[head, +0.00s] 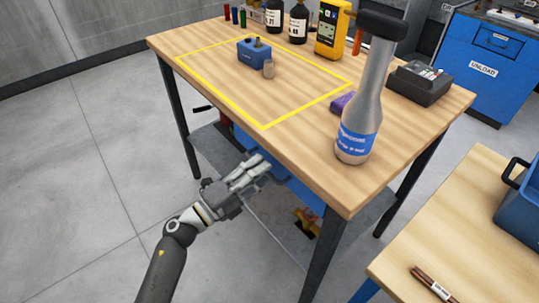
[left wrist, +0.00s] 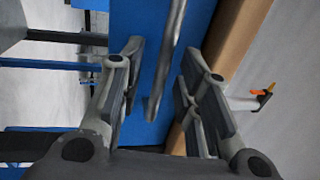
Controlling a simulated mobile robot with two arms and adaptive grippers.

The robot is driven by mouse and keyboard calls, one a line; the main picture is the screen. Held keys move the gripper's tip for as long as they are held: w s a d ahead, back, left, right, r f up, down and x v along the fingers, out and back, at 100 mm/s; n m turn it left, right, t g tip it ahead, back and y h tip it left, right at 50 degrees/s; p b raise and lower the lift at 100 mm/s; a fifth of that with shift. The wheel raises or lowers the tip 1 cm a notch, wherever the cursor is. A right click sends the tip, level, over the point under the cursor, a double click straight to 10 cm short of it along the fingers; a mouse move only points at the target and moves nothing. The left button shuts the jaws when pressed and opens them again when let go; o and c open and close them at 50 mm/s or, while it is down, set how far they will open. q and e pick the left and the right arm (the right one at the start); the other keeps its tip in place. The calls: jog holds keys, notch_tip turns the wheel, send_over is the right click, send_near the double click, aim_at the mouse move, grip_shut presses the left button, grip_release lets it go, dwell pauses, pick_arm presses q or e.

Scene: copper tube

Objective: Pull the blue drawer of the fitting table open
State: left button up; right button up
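The blue drawer (head: 304,194) sits under the wooden top of the fitting table (head: 300,112), and its front looks about flush with the table edge. In the left wrist view the blue drawer front (left wrist: 154,105) lies beside the tan table edge (left wrist: 232,45). A grey bar handle (left wrist: 168,62) runs across that front. My left gripper (head: 262,168) is at the drawer front, partly covering it in the head view. In the left wrist view its fingers (left wrist: 162,60) are open, one on each side of the handle, with gaps showing. My right gripper is out of view.
The table carries a grey bottle (head: 369,100), a blue block (head: 254,52), a yellow meter (head: 331,30) and a dark device (head: 419,82). A lower shelf (head: 265,215) lies under it. Another wooden table (head: 455,225) stands at right. Floor at left is clear.

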pick_arm(q)
jog(key=shift+w+d+r, duration=0.15)
jog(key=shift+w+d, duration=0.25)
jog(key=shift+d, duration=0.15)
jog(key=shift+s, duration=0.1)
grip_shut()
